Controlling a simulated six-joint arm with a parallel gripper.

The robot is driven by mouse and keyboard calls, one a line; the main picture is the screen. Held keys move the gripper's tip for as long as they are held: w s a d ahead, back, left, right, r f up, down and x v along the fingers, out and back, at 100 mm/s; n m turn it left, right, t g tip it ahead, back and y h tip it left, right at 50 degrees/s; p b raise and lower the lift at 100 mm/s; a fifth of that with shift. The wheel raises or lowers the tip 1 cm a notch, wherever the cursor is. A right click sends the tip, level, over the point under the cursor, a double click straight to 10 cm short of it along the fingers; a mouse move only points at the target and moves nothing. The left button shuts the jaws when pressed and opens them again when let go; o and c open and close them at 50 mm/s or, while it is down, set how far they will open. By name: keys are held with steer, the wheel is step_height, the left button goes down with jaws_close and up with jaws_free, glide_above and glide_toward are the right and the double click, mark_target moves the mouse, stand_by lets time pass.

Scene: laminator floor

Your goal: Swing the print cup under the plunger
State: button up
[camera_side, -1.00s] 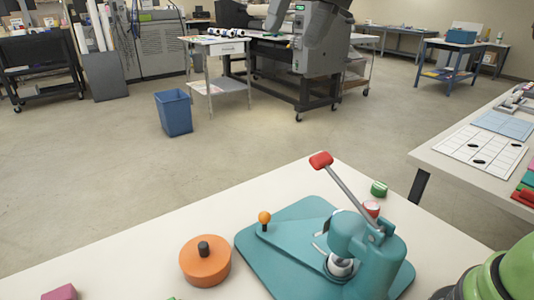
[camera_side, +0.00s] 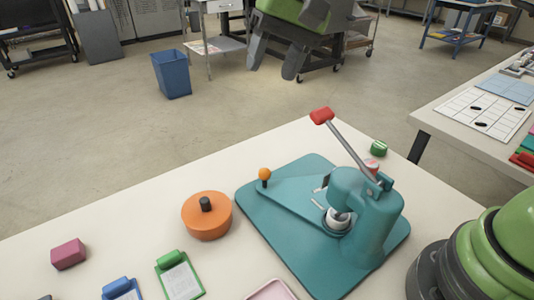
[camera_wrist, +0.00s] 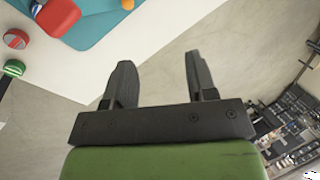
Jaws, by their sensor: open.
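A teal press (camera_side: 368,215) stands on a teal base plate (camera_side: 300,262). Its lever rises to a red handle (camera_side: 322,116), tilted up to the left; the handle shows large in the wrist view (camera_wrist: 59,18). A teal swing arm (camera_side: 292,194) carries an orange knob (camera_side: 265,174) at its far left end. A white cup (camera_side: 336,220) sits at its other end, by the press head; I cannot tell whether it lines up with the plunger. My gripper (camera_side: 273,64) is open and empty, in the air beyond the table's far edge, up and left of the handle.
An orange round tub (camera_side: 207,217) with a black knob stands left of the base. A pink block (camera_side: 68,253) and small clipboards (camera_side: 179,277) lie at the near left. A green-and-white roll (camera_side: 379,148) lies behind the press. A side table (camera_side: 470,130) is at right.

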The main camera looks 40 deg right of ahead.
steer(key=f, duration=2.1)
steer(key=shift+w+a, duration=0.15)
steer(key=shift+a, duration=0.2)
steer(key=shift+a+f, duration=0.15)
steer(key=shift+f, duration=0.2)
steer(key=shift+c, duration=0.5)
jaws_close()
